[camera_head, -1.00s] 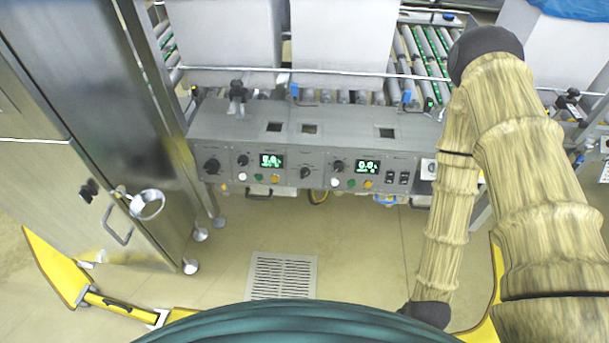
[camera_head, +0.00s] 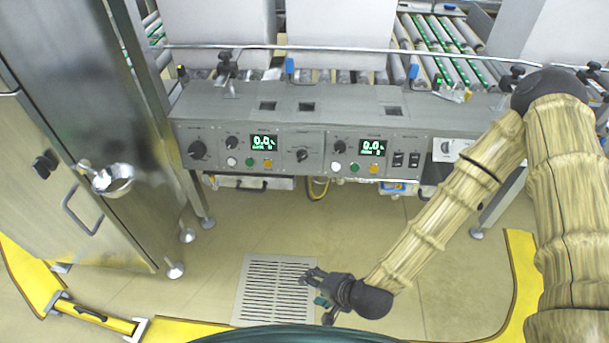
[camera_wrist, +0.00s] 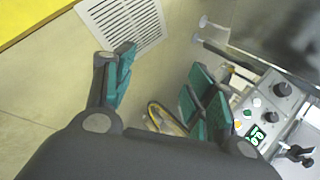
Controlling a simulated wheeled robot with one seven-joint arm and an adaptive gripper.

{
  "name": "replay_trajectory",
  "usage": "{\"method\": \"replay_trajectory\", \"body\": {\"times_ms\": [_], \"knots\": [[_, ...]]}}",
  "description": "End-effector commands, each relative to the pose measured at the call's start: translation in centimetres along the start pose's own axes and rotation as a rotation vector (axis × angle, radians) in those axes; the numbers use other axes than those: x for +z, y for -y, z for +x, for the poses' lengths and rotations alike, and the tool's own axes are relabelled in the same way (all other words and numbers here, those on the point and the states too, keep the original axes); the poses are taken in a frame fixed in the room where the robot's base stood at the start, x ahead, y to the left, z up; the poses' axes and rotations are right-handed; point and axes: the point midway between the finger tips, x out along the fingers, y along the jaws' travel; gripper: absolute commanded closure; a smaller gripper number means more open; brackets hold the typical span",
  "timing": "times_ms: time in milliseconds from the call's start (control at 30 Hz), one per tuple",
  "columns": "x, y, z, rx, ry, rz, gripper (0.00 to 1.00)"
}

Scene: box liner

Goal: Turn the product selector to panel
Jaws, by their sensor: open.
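A grey control panel (camera_head: 310,118) spans the middle of the head view. It carries several black rotary knobs: a large one at the left (camera_head: 198,150), a small one beside the left display (camera_head: 232,143), one in the middle (camera_head: 302,155) and one by the right display (camera_head: 338,146). A white-plated knob (camera_head: 447,147) sits at the right end. Labels are too small to tell which is the product selector. My gripper (camera_head: 316,297) is open and empty, low over the floor and apart from the panel. In the wrist view its teal-padded fingers (camera_wrist: 162,88) are spread, with the panel (camera_wrist: 270,108) to the right.
A rail (camera_head: 330,50) runs above the panel, with roller conveyors (camera_head: 445,50) behind. A floor drain (camera_head: 275,288) and yellow floor edging (camera_head: 90,312) lie below.

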Motion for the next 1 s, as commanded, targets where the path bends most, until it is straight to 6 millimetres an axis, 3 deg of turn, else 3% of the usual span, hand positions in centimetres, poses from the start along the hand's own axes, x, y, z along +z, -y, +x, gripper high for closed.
{"method": "replay_trajectory", "body": {"times_ms": [33, 200, 500, 767, 1000], "knots": [[-0.4, 0.4, 1.8, -0.041, -0.011, 0.037, 0.45], [-1.9, 4.0, 4.3, -0.177, -0.041, 0.165, 0.45], [-6.0, 10.2, 6.7, -0.423, -0.083, 0.389, 0.45], [-10.9, 14.8, 6.7, -0.648, -0.109, 0.578, 0.45], [-15.8, 17.9, 5.0, -0.858, -0.119, 0.736, 0.45]]}}
